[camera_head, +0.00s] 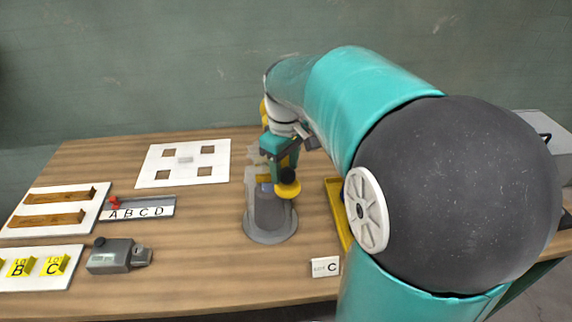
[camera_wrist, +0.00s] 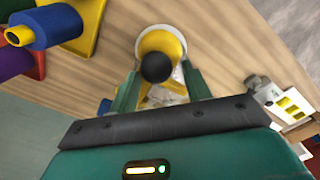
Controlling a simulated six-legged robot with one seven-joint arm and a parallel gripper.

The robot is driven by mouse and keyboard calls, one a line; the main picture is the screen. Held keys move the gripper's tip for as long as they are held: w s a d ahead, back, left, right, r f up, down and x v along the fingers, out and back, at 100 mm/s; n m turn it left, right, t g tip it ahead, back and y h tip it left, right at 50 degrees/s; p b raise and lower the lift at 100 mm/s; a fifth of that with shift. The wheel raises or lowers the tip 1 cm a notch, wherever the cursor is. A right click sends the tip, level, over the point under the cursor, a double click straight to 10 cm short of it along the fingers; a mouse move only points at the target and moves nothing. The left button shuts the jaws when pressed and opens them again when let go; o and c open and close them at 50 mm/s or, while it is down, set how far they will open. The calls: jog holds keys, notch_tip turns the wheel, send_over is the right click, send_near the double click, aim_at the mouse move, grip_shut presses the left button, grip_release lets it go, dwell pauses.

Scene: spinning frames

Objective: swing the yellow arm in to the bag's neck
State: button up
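A grey stand with a round base (camera_head: 270,228) is on the wooden table in front of me. Its yellow arm (camera_head: 288,191) carries a black knob (camera_head: 288,176). In the wrist view the yellow arm (camera_wrist: 168,42) and the round black knob (camera_wrist: 155,67) lie between my fingertips. My gripper (camera_wrist: 161,72) is open, with a visible gap on each side of the knob. In the head view my gripper (camera_head: 280,150) is just above the stand. A pale, partly see-through patch lies between the fingers; I cannot tell whether it is the bag. The bag's neck is not clearly visible.
A white board with dark squares (camera_head: 184,163), an A–D rack (camera_head: 138,208), a grey device (camera_head: 112,256) and yellow lot blocks (camera_head: 54,265) are to the left. A "LOT C" card (camera_head: 326,267) lies near the front edge. A yellow tray (camera_head: 336,205) is partly behind my arm.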

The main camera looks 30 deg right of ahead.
notch_tip(320, 180, up, 14)
dwell(0.6)
jog(key=shift+f, duration=0.1)
jog(key=s+a+f+m+t, duration=0.4)
jog(key=s+a+f+t, duration=0.1)
jog(key=s+a+f, duration=0.5)
jog(key=s+a, duration=0.2)
jog(key=s, duration=0.1)
jog(key=shift+s+f+t, duration=0.3)
jog(key=shift+s+f, duration=0.05)
jog(key=shift+c, duration=0.2)
dwell(1.2)
